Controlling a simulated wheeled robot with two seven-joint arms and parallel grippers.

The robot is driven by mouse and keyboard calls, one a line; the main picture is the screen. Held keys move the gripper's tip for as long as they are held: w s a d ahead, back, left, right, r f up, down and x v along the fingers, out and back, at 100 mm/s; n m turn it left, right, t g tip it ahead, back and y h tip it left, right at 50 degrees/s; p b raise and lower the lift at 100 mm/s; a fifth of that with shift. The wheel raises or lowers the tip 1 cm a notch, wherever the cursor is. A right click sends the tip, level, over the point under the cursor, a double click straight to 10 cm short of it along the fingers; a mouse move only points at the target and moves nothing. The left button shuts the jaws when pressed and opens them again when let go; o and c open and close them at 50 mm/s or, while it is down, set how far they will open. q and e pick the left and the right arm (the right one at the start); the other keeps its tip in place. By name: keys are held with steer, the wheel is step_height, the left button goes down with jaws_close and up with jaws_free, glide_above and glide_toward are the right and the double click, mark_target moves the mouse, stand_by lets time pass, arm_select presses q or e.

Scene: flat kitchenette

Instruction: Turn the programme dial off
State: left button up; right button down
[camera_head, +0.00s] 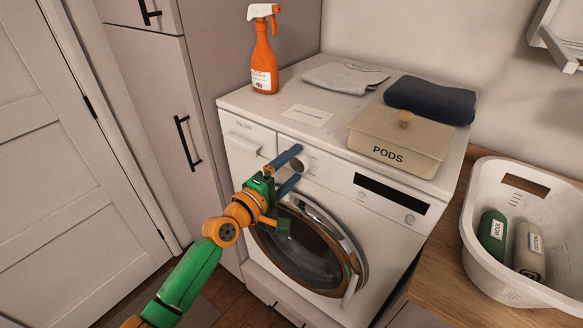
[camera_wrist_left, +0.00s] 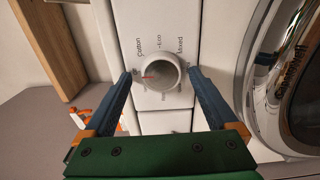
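The programme dial (camera_wrist_left: 161,74) is a round pale knob on the washing machine's white front panel. In the wrist view a red mark on it points left, below the "Cotton" label. My left gripper (camera_wrist_left: 160,75) is open, with one blue finger on each side of the dial. A small gap seems to show between each fingertip and the knob. In the head view the left gripper (camera_head: 294,168) reaches the panel at the dial (camera_head: 300,163), which is partly hidden by a finger. The washing machine (camera_head: 350,215) has a round door below. My right gripper is not in view.
On the machine top stand an orange spray bottle (camera_head: 264,60), a "PODS" box (camera_head: 400,140), a grey cloth (camera_head: 345,77) and a dark folded towel (camera_head: 430,100). The round door (camera_head: 310,250) lies just below the gripper.

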arm_select(q)
steer(key=v, duration=0.7)
steer(key=shift+p, duration=0.3)
